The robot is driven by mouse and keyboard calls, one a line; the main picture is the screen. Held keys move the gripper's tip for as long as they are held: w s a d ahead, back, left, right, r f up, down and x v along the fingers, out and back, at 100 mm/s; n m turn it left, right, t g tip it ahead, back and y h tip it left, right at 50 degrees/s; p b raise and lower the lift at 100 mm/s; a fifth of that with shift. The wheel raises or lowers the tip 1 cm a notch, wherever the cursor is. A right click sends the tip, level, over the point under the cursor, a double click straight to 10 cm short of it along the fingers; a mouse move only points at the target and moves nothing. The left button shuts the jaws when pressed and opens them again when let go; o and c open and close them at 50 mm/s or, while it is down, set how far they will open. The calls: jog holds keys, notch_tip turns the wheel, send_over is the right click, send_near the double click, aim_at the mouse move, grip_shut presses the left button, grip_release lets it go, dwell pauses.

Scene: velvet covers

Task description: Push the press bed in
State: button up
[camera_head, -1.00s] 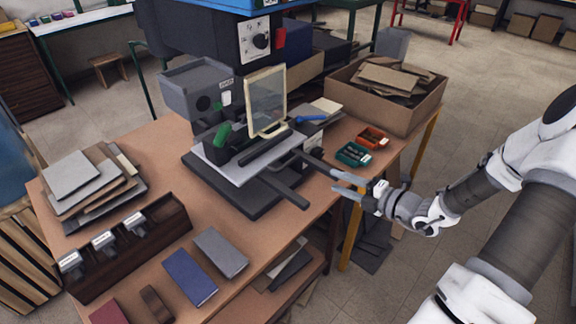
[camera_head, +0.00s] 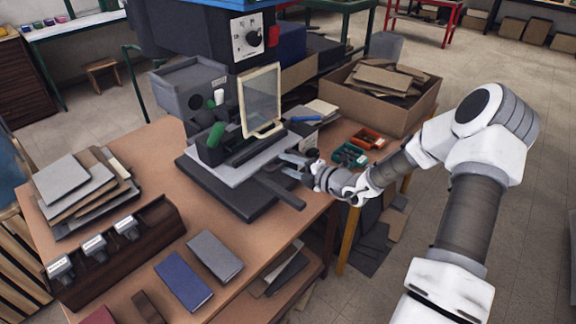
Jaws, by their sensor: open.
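The press (camera_head: 190,92) stands on the wooden table, with a grey body and a framed clear guard (camera_head: 260,103). Its press bed, a light grey plate (camera_head: 228,172), lies on a dark base (camera_head: 232,197). A dark bar (camera_head: 281,191) sticks out from the base toward the table's front edge. My gripper (camera_head: 290,166) is open at the right front side of the bed, fingers pointing left. It looks empty. Whether its fingers touch the bed or its front parts, I cannot tell.
Red (camera_head: 367,138) and green (camera_head: 349,155) trays sit just behind my gripper, near a cardboard box (camera_head: 378,108) of scraps. Blue (camera_head: 184,281) and grey (camera_head: 215,256) covers lie at the front. A dark rack (camera_head: 115,253) and stacked boards (camera_head: 80,190) are at left.

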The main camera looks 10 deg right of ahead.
grip_shut()
dwell(1.5)
